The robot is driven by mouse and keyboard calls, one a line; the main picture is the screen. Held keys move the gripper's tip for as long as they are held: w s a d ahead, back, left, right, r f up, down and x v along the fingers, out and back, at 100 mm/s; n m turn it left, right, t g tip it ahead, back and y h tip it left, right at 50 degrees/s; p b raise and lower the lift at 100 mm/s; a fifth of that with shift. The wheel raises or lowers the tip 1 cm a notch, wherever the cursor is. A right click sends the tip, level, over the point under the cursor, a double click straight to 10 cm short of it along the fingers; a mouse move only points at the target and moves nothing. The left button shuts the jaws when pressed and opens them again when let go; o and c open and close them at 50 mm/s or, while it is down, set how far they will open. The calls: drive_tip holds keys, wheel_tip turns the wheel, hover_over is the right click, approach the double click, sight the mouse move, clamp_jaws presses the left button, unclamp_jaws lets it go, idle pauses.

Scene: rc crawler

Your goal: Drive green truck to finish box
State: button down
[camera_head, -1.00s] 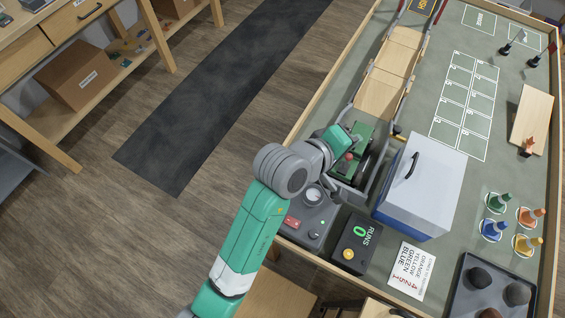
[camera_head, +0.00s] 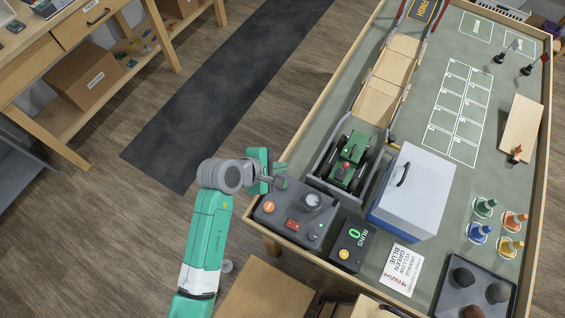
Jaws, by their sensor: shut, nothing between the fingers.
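The green truck (camera_head: 345,168), with black wheels and a red part on top, stands at the near end of the track, between grey side rails. The finish box (camera_head: 425,10) is at the far end, a dark panel with yellow lettering, cut by the top picture edge. A grey control box (camera_head: 297,215) with a round dial, a red switch and an orange button sits at the near left table corner. My gripper (camera_head: 281,176) is shut, over the far left edge of the control box and left of the truck. Whether it touches a control cannot be told.
Wooden ramp panels (camera_head: 381,98) lie between truck and finish box. A blue-and-white cooler (camera_head: 410,190) stands close right of the truck. A RUNS counter (camera_head: 350,244) reads 0. Colored cones (camera_head: 483,208) and a dark tray (camera_head: 450,297) are at the right.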

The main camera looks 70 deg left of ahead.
wheel_tip(320, 180, down, 6)
drive_tip(key=b, duration=0.7)
drive_tip(key=shift+f+b, duration=0.15)
drive_tip(key=shift+b, duration=0.15)
drive_tip(key=shift+f+b, duration=0.45)
drive_tip(key=shift+f, duration=0.75)
idle(0.4)
drive_tip(key=shift+f, duration=0.4)
